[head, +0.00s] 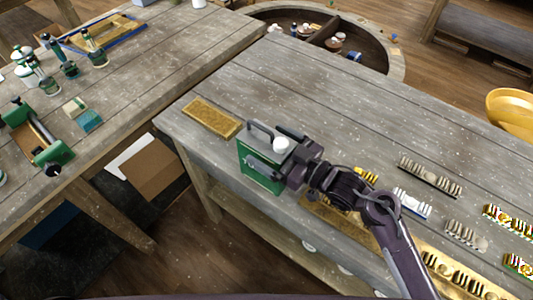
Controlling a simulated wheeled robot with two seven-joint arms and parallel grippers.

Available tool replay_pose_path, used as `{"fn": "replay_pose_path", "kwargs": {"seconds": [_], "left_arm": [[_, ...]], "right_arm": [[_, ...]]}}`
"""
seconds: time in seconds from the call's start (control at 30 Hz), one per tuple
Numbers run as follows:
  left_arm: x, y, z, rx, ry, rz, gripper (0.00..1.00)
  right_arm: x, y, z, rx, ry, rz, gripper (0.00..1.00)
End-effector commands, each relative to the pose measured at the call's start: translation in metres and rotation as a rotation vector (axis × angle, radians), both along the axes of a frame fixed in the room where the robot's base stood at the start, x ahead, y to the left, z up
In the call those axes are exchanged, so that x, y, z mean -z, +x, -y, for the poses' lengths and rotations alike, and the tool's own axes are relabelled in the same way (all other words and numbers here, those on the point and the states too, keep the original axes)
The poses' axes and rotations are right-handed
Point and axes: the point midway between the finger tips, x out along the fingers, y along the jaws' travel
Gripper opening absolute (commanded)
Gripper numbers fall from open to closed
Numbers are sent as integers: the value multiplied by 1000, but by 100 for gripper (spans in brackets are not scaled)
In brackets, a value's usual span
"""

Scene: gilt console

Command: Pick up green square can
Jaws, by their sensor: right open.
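The green square can (259,174) stands near the left front edge of the wooden table in the head view. It has a green front, a grey top with a handle and a white cap. My right gripper (288,152) is at the can's right side, with its dark fingers open near the top of the can. Part of the can's right side is hidden behind the gripper. I cannot tell whether the fingers touch it. My left gripper is not in view.
A gold plate (211,118) lies left of the can. Ornate metal strips (430,177) lie to the right. A second table (150,75) holds bottles and a green roller device (38,140). A yellow bowl (512,110) is at far right. The table behind the can is clear.

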Motion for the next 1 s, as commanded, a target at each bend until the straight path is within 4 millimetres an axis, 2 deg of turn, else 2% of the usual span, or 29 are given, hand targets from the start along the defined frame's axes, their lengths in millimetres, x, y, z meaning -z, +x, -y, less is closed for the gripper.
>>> {"fn": "replay_pose_path", "kwargs": {"seconds": [0.23,0.9,0.93,1.0], "left_arm": [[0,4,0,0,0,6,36],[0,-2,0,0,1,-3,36],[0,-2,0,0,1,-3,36],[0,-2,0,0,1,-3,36]], "right_arm": [[1,1,-1,0,-1,-1,92],[1,1,-1,0,0,0,5],[1,1,-1,0,0,0,1],[-3,1,-1,0,5,7,0]]}}
